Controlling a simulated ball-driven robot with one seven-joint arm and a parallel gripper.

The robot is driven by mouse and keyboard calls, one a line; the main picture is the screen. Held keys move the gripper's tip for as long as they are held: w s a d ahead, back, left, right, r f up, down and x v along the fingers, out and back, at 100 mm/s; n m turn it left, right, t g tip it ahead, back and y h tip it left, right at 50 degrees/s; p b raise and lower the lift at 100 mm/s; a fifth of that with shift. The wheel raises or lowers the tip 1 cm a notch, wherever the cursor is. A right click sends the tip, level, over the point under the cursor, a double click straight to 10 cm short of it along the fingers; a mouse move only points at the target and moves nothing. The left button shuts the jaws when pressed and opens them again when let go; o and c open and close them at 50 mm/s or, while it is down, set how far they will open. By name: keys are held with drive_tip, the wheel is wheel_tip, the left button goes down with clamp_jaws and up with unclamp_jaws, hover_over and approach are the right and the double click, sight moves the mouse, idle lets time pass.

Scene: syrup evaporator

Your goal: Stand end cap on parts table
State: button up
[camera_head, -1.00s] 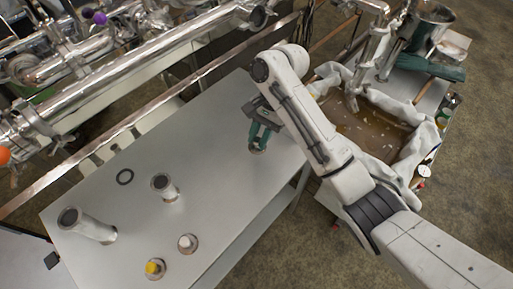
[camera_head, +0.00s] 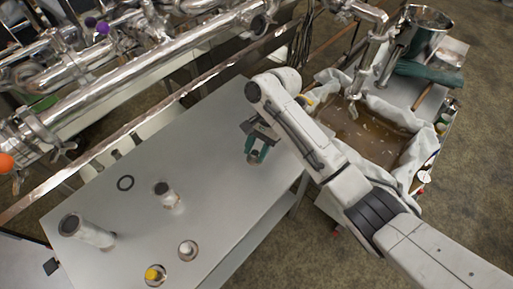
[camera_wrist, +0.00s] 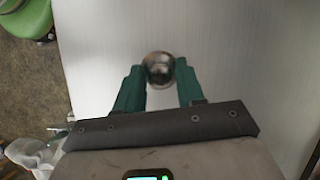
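A small round shiny metal piece, which I take to be the end cap (camera_wrist: 158,70), sits between the green fingertips of my gripper (camera_wrist: 160,72) in the wrist view. The fingers appear to touch it on both sides. In the head view my gripper (camera_head: 256,152) points down over the right part of the grey parts table (camera_head: 215,130), and the end cap (camera_head: 253,159) shows at the fingertips, low over the table. Whether its underside touches the table cannot be told.
A draped tub (camera_head: 365,128) is right. Metal piping (camera_head: 150,65) runs behind.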

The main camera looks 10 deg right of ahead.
drive_tip(key=shift+o, duration=1)
drive_tip(key=p+v, duration=0.1)
drive_tip(key=v, duration=1.1)
drive_tip(key=shift+p, duration=0.35)
drive_tip(key=shift+r, duration=0.1)
